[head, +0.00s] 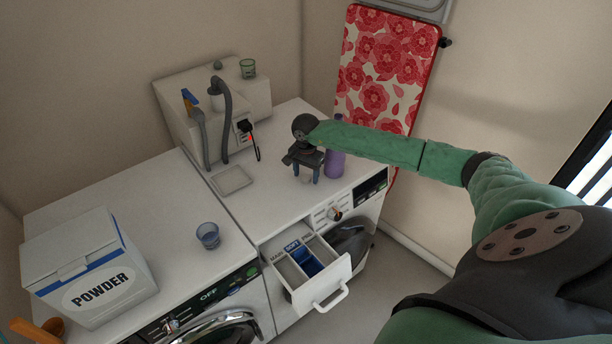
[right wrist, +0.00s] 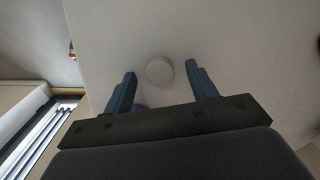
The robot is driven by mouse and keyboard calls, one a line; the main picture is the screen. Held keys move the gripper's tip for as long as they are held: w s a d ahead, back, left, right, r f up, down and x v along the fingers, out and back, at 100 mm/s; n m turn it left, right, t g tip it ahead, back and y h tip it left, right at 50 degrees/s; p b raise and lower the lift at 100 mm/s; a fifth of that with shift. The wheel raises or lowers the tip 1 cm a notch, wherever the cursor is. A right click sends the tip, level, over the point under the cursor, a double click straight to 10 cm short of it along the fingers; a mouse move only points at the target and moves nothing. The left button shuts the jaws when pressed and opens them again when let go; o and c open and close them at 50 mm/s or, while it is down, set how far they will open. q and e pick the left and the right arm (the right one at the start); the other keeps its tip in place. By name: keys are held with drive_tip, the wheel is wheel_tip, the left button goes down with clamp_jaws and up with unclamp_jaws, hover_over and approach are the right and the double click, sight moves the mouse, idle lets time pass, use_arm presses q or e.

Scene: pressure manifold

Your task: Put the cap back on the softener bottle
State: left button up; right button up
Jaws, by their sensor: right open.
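The purple softener bottle (head: 335,163) stands upright on the right-hand washer top, just right of my right gripper (head: 306,173). A sliver of purple also shows behind the fingers in the right wrist view. A round white cap (right wrist: 160,70) lies on the pale top in the right wrist view, a little beyond and between the fingertips of my right gripper (right wrist: 160,75). The gripper is open and empty, pointing down. In the head view I cannot make out the cap; the gripper probably hides it. My left gripper is not in view.
An open detergent drawer (head: 335,284) juts out from the right-hand machine. An ironing board (head: 385,65) leans on the wall.

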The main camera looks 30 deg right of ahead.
drive_tip(key=shift+f, duration=0.2)
drive_tip(key=c, duration=1.1)
drive_tip(key=shift+o, duration=0.2)
drive_tip(key=shift+r, duration=0.1)
